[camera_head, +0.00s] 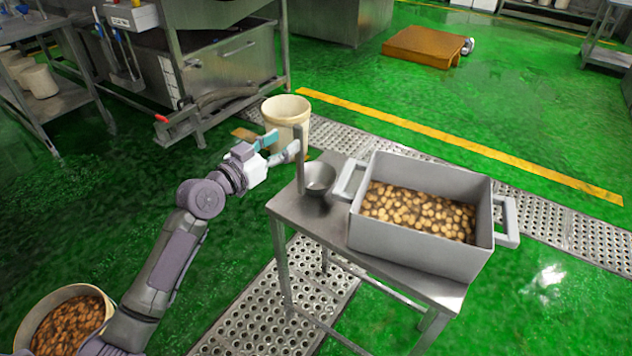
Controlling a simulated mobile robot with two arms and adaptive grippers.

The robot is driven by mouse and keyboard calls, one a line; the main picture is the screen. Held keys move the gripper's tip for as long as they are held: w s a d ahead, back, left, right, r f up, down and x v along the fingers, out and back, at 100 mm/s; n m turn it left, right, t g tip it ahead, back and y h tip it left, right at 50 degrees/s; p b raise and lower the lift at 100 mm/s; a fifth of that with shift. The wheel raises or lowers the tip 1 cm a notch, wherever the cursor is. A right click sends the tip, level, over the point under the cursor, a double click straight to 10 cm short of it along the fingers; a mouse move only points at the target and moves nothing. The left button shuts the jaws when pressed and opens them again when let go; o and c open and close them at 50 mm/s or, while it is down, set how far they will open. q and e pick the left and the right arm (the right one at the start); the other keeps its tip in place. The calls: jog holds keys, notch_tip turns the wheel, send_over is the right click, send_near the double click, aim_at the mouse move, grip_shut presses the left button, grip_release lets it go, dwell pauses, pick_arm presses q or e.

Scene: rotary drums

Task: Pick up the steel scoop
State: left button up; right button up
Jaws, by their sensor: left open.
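The steel scoop (319,179) stands at the left end of a small steel table (296,213). Its round bowl rests on the top and its flat handle (299,160) points upward. My left gripper (284,146) is open and empty. In the picture its fingertips are just left of the upper handle, with a small gap visible. I cannot tell the exact depth between them. My right gripper is not in view.
A grey bin (420,245) of brown pieces stands right of the scoop, one handle close to it. A cream bucket (286,112) stands behind my left gripper. Another bucket (66,290) of brown pieces sits lower left.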

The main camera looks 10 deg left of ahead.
aim_at(296, 134)
pick_arm(q)
jog(key=x, duration=0.6)
jog(key=shift+f, duration=0.2)
jog(key=shift+r, duration=0.1)
grip_shut()
